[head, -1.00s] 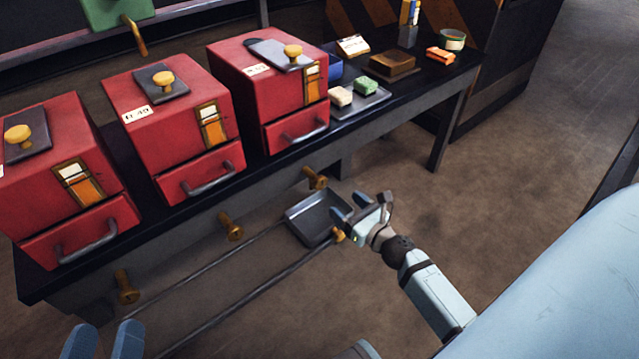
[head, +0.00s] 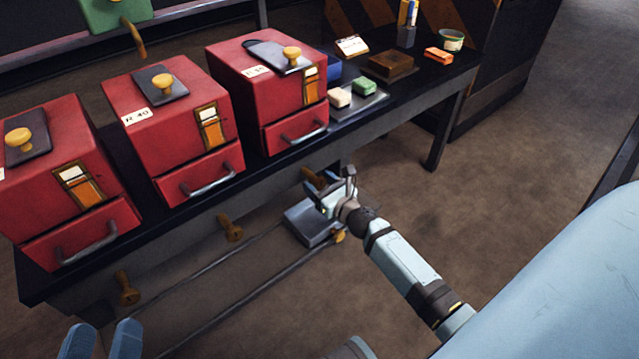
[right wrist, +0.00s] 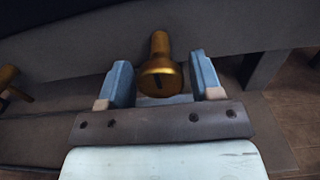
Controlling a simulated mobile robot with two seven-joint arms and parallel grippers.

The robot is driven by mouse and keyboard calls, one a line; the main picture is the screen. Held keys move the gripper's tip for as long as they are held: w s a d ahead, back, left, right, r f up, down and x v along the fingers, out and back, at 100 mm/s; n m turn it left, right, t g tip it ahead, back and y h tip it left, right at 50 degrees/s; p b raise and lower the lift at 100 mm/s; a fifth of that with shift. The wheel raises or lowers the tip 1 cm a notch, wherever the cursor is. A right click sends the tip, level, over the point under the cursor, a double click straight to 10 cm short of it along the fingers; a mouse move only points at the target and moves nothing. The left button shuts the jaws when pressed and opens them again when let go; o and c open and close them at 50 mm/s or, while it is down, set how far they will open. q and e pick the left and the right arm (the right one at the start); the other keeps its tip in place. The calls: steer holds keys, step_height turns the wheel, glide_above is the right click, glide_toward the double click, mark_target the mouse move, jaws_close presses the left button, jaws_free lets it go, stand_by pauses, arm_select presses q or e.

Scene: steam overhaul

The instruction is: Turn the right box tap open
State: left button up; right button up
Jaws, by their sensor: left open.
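The right box tap (head: 309,176) is a brass tap on the bench front below the right red box (head: 262,85); in the head view my right gripper partly covers it. My right gripper (head: 322,184) is at this tap with its fingers apart. My left gripper (head: 101,338) is open at the bottom left of the head view, away from the taps.
The middle tap (head: 231,226) and left tap (head: 127,290) stick out along the same bench front. A grey tray (head: 300,222) lies below the right tap, by two long rods. Red boxes with drawer handles stand above. Floor to the right is clear.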

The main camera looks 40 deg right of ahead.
steer(key=c, duration=0.6)
